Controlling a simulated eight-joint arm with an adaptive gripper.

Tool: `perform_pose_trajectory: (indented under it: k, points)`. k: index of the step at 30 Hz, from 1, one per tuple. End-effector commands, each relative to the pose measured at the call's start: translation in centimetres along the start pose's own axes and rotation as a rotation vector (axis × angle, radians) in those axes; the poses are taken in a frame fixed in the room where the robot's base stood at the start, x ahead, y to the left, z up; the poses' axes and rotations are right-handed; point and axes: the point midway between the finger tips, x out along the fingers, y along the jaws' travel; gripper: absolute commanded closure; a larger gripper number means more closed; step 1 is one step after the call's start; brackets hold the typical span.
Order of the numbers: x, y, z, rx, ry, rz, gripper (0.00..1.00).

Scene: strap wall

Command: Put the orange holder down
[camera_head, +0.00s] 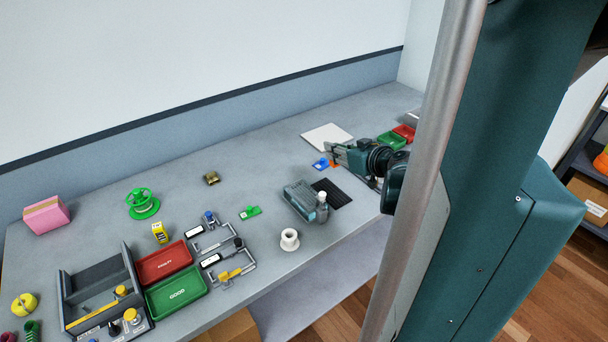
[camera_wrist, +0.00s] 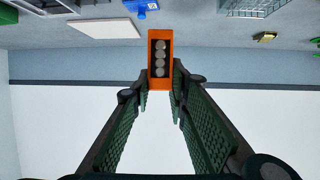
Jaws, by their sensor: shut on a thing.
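The orange holder (camera_wrist: 151,45) is a small open box with several round grey items in a row inside it. It sits between the fingertips of my gripper (camera_wrist: 160,82), which is shut on it. In the head view only a small bit of the orange holder (camera_head: 334,164) shows by the tips of my gripper (camera_head: 335,156), over the back right part of the table (camera_head: 250,165). I cannot tell whether the holder touches the table top.
A blue item (camera_head: 320,164) lies just left of the holder, with a white plate (camera_head: 327,138) behind. A green tray (camera_head: 391,140) and a red tray (camera_head: 405,132) are to the right. A black mat (camera_head: 333,193) and grey device (camera_head: 299,201) lie in front.

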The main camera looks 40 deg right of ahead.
Motion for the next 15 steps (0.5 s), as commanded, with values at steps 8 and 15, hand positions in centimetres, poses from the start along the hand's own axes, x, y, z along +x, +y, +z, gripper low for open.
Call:
perform_pose_trajectory:
  k: [8,15]
  points:
    - [5.2,-2.4,-2.1,-0.011,0.0,-0.034,0.96]
    - [8.9,-4.4,-3.7,-0.017,0.002,-0.055,0.96]
